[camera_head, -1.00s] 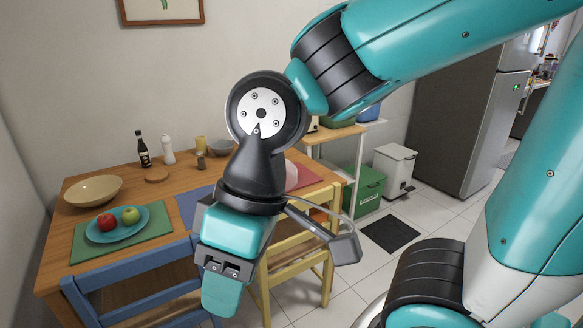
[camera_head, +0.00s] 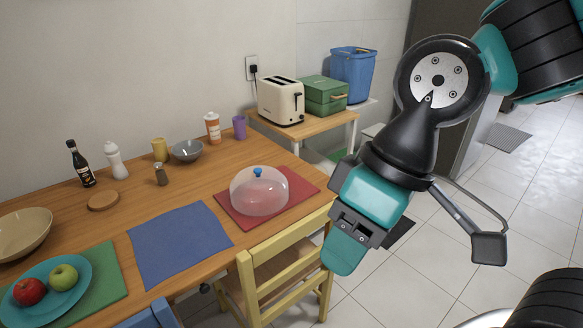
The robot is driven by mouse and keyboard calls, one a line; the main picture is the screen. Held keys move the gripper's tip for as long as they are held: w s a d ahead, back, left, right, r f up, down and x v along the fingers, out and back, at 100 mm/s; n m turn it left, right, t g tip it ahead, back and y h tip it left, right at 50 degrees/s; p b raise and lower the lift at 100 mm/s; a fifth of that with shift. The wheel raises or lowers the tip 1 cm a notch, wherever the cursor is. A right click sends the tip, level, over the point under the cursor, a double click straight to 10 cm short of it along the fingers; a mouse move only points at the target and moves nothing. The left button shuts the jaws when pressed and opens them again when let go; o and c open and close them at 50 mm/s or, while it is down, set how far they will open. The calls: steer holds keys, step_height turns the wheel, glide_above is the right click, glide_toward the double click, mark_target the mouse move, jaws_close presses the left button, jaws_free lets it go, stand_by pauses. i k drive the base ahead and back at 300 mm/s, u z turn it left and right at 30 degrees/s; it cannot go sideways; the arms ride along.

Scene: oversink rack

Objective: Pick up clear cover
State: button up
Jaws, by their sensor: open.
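The clear cover (camera_head: 258,192) is a see-through dome with a blue knob on top. It sits on the red placemat (camera_head: 309,184) near the right end of the wooden table (camera_head: 197,190). My gripper (camera_head: 417,256) is to the right of the cover and the table edge, in front of the floor in the picture. Its jaws are spread wide apart and hold nothing. The gripper does not touch the cover.
A yellow chair (camera_head: 245,278) stands at the table's near side, close below the cover. A blue placemat (camera_head: 180,243) lies left of it. A cup (camera_head: 212,128), purple cup (camera_head: 239,127) and grey bowl (camera_head: 187,151) stand behind. A toaster (camera_head: 281,101) is on a side table.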

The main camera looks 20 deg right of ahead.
mark_target(260, 191)
steer(key=u, duration=0.15)
steer(key=i, duration=0.9)
steer(key=u, duration=0.5)
